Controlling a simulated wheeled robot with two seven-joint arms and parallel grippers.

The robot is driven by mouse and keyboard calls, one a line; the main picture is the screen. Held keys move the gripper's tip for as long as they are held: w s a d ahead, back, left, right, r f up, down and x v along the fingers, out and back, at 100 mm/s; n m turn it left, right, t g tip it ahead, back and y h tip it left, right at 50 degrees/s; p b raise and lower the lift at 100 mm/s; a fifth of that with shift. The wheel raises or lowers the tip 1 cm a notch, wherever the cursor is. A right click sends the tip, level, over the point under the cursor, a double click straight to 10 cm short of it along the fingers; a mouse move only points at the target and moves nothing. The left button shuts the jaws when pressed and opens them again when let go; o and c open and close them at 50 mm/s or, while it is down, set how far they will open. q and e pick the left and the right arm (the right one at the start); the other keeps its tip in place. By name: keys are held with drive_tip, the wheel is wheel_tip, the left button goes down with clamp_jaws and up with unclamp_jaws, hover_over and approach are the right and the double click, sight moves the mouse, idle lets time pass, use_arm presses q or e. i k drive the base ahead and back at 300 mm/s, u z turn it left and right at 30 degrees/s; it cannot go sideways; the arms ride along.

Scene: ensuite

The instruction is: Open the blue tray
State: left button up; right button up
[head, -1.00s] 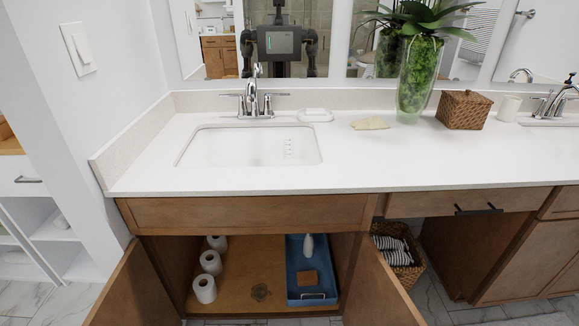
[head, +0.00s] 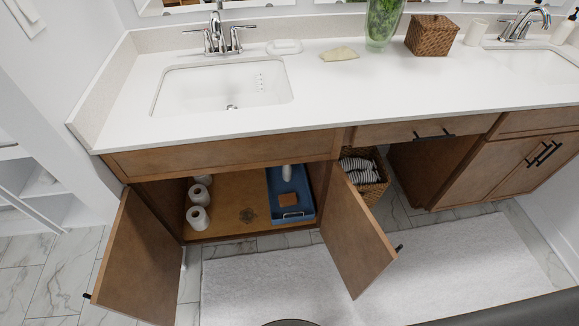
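The blue tray (head: 274,181) lies on the cabinet floor under the left sink, at the right side of the open cabinet. It has a pale handle at its front edge. A white bottle (head: 287,173) and a small brown block (head: 288,199) are in it. The left cabinet door (head: 143,262) and the right cabinet door (head: 354,236) both stand swung open. Neither of my grippers shows in the head view.
Several white paper rolls (head: 198,219) stand at the left inside the cabinet. A wicker basket with striped towels (head: 365,172) is right of the cabinet. A pale rug (head: 270,283) covers the floor in front.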

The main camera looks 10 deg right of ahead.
sight(305, 211)
drive_tip(key=k, duration=0.5)
drive_tip(key=u, duration=1.1)
drive_tip(key=i, duration=0.65)
drive_tip(key=z, duration=0.4)
